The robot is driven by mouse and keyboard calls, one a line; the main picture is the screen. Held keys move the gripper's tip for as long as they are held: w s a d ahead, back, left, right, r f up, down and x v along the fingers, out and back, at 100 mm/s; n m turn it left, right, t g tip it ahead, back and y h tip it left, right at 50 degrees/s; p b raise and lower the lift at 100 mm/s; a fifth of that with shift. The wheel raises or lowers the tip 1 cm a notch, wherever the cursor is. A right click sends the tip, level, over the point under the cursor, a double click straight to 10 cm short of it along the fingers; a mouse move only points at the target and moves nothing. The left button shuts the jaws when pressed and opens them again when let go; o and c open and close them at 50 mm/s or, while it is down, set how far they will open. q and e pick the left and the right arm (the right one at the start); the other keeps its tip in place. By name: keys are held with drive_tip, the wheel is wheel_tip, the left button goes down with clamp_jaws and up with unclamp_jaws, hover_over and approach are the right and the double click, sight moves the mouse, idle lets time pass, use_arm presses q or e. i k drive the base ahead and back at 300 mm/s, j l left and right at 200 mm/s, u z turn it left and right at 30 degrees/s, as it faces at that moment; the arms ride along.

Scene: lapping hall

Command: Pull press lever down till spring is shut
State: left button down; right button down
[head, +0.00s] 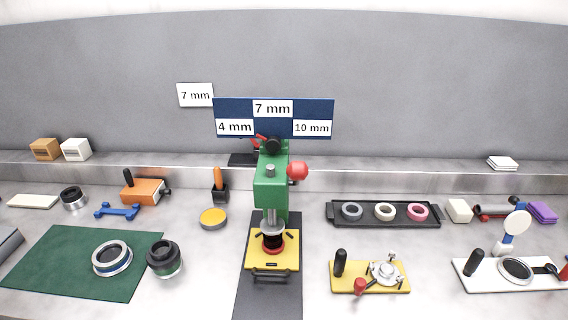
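A green press (270,188) stands in the middle of the bench on a dark mat. Its lever ends in a red ball knob (297,170) at the right side of the press head; most of the lever arm is hidden behind the knob. Below the head, a ram with a dark spring (272,238) sits over a red ring on the yellow press base (288,257). The spring is too small to tell how far it is compressed. Neither of my grippers shows in the head view.
A sign board (273,118) stands behind the press. A yellow fixture (345,284) with a black handle and a black tray (345,224) of rings lie to the right. A green mat (50,262) with rings and a yellow-topped tin (213,217) lie to the left.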

sight(297, 170)
drive_tip(key=j+z, duration=0.25)
drive_tip(key=j, duration=0.15)
drive_tip(key=k+j+z, duration=0.2)
drive_tip(key=j, duration=0.2)
drive_tip(key=j+z, duration=0.25)
drive_tip(key=j, duration=0.15)
drive_tip(key=k+j+z, duration=0.25)
drive_tip(key=j, duration=0.15)
drive_tip(key=k+j+z, duration=0.1)
drive_tip(key=j+z, duration=0.15)
drive_tip(key=j, duration=0.1)
